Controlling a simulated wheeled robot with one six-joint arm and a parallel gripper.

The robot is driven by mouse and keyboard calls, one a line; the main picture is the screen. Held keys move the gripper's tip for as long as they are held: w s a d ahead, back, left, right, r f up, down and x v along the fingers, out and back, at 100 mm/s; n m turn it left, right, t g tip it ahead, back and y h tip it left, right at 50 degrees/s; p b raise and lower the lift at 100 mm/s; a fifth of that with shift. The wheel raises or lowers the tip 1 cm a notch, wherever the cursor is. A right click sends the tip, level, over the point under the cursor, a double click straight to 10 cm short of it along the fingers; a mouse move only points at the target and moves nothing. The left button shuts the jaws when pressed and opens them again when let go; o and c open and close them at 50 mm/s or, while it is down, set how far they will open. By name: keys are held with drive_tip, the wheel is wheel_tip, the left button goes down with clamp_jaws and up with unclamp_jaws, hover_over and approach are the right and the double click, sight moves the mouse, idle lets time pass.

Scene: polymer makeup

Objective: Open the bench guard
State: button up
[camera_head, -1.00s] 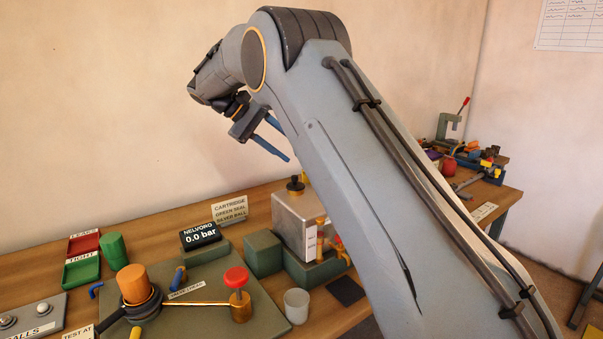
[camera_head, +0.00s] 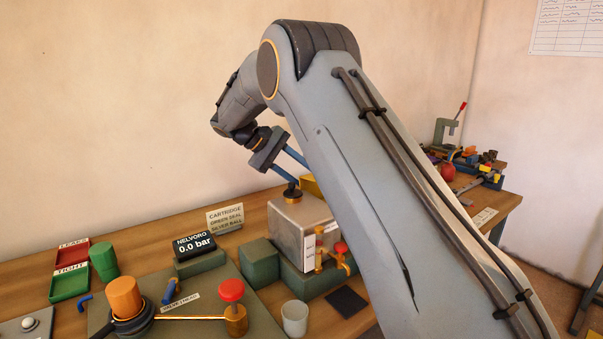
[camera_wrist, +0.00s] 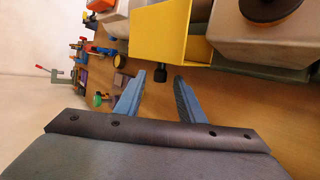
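No part is labelled as the bench guard. A yellow panel or box (camera_wrist: 172,32) with a small black knob (camera_wrist: 160,73) lies just ahead of my gripper in the wrist view and may be it. A small yellow piece (camera_head: 311,187) shows behind the metal tank (camera_head: 303,217) in the head view, partly hidden by my arm. My gripper (camera_wrist: 160,84) is open and empty, its two blue fingers apart, with the black knob beyond the gap. In the head view my gripper (camera_head: 302,173) is above the tank, near its black cap (camera_head: 292,190).
A brass tap with a red knob (camera_head: 341,248) is on the tank's right. A gauge reading 0.0 bar (camera_head: 195,245), a red-topped lever (camera_head: 232,290) and a cup (camera_head: 295,318) stand in front. A green press (camera_head: 447,130) and loose parts are at the far right.

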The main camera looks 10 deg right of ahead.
drive_tip(key=shift+c, duration=0.5)
clamp_jaws()
drive_tip(key=shift+m+t+y, duration=0.5)
drive_tip(key=shift+t, duration=0.4)
drive_tip(key=s+r, duration=0.1)
drive_tip(key=s+d+r, duration=0.1)
drive_tip(key=shift+s+d+r, duration=0.1)
drive_tip(key=shift+s+r, duration=0.2)
drive_tip(key=shift+r, duration=0.1)
drive_tip(key=shift+o, duration=0.5)
unclamp_jaws()
drive_tip(key=b+v, duration=0.1)
drive_tip(key=v, duration=0.6)
drive_tip(key=shift+a+r+b, duration=0.25)
drive_tip(key=shift+a+b, duration=0.05)
drive_tip(key=shift+a, duration=0.05)
